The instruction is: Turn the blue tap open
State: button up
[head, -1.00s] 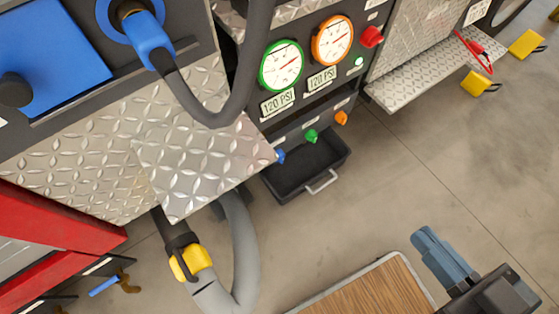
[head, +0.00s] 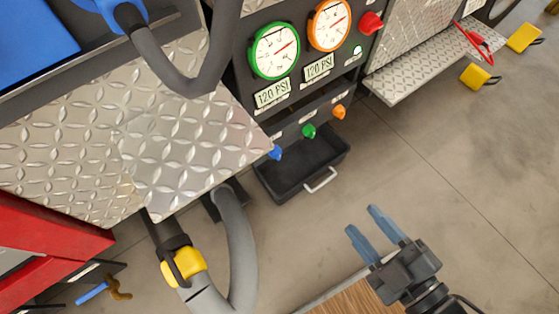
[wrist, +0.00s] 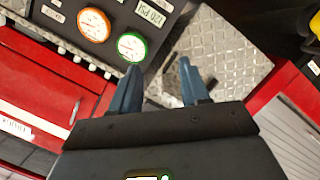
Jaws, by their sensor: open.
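The blue tap (head: 276,153) is a small blue knob at the left end of a row of taps low on the dark pump panel. It sits just right of the metal tread-plate ledge's corner. A green tap (head: 309,131) and an orange tap (head: 339,112) follow to its right. My gripper (head: 363,220) is open and empty, right of and lower in the picture than the blue tap, clearly apart from it. In the wrist view, the open blue fingers (wrist: 158,68) point toward the panel and tread plate. I cannot make out the blue tap there.
A black tray (head: 305,170) with a light handle sits under the taps. The tread-plate ledge (head: 190,150) juts out left of the blue tap. A grey hose (head: 237,250) with a yellow coupling hangs below it. A wood-topped surface (head: 345,298) lies below my gripper. Open floor lies right.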

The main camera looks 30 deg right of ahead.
jog(key=o, duration=0.5)
jog(key=w+f+n+b, duration=0.1)
jog(key=w+f+n, duration=0.2)
jog(key=f, duration=0.1)
jog(key=w+f+n+b, duration=0.1)
jog(key=w+f+n, duration=0.2)
jog(key=f, duration=0.2)
jog(key=w+a+f+n+b, duration=0.1)
jog(key=w+f+n+b, duration=0.1)
jog(key=f, duration=0.2)
jog(key=shift+w+f+n+y, duration=0.35)
jog(key=shift+w+n+y, duration=0.05)
jog(key=shift+c, duration=0.2)
jog(key=n+g+y+b, duration=0.15)
jog(key=n+b, duration=0.65)
jog(key=n, duration=0.9)
send_near(280, 157)
jog(key=w, duration=0.3)
jog(key=shift+g, duration=0.35)
jog(key=b+x, duration=0.1)
jog(key=x, duration=0.1)
jog(key=b+x, duration=0.1)
jog(key=x, duration=0.4)
jog(key=shift+a+f+b, duration=0.3)
jog(key=shift+a+b, duration=0.05)
jog(key=shift+b, duration=0.05)
jog(key=c, duration=1.1)
